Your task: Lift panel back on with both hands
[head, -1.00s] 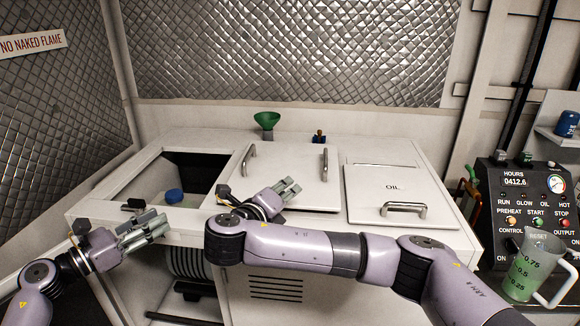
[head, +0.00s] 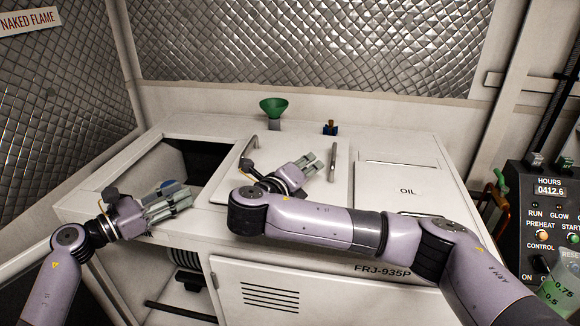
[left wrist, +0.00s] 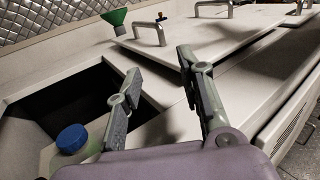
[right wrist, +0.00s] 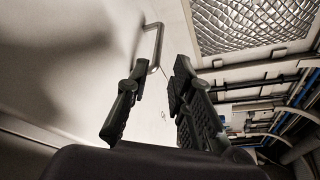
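The white panel (head: 295,148) lies on the cabinet top, right of the open bay (head: 205,160). It has a left handle (head: 250,148) and a right handle (head: 333,162). My right gripper (head: 316,163) is over the panel, close to the right handle; in the right wrist view its fingers (right wrist: 152,92) are spread, with a handle (right wrist: 155,48) beyond them. My left gripper (head: 187,200) is at the bay's front edge; in the left wrist view it is open and empty (left wrist: 160,72), apart from the panel (left wrist: 190,32). Part of the panel's front is hidden by my right arm.
A green funnel (head: 273,106) and a small brass-and-blue fitting (head: 330,128) stand behind the panel. The OIL lid (head: 395,180) is to its right. A blue cap (left wrist: 72,138) sits in the bay. A control box (head: 545,210) and a measuring jug (head: 562,288) are at far right.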

